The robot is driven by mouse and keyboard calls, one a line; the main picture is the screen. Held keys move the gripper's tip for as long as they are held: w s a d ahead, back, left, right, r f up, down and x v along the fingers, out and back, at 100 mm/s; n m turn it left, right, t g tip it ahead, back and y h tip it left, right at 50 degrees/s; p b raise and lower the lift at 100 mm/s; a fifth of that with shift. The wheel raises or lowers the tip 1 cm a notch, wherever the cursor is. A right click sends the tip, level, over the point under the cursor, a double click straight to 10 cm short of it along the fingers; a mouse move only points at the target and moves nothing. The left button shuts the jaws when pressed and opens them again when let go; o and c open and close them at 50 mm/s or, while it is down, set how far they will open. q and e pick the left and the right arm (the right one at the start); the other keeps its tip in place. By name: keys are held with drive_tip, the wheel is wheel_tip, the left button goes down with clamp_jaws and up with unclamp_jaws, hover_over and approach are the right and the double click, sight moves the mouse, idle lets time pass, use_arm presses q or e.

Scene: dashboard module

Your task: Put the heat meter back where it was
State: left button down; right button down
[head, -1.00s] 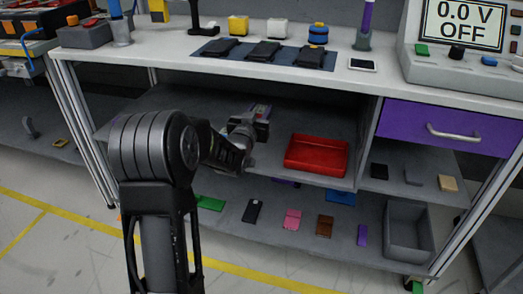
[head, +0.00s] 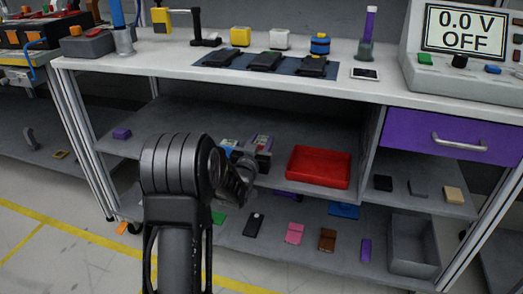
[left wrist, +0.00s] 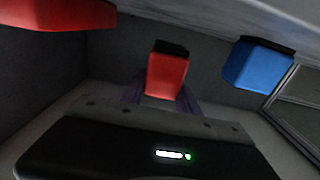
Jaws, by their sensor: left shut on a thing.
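I cannot tell whether the meter touches the shelf. A second device with a light-blue face (head: 228,145) stands just left of it, and shows blue in the wrist view (left wrist: 258,66). My right gripper is out of view.
The red tray (head: 318,183) is close on the right, and its red edge shows in the wrist view (left wrist: 55,14). A purple block (head: 122,133) lies at the shelf's left. The worktop (head: 180,58) overhangs the shelf. Free shelf surface lies left of the devices.

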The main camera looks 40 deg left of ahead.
use_arm(q)
drive_tip(key=shift+f+b, duration=0.35)
drive_tip(key=shift+f, duration=1.05)
drive_tip(key=shift+f, duration=0.2)
drive_tip(key=c, duration=0.9)
unclamp_jaws()
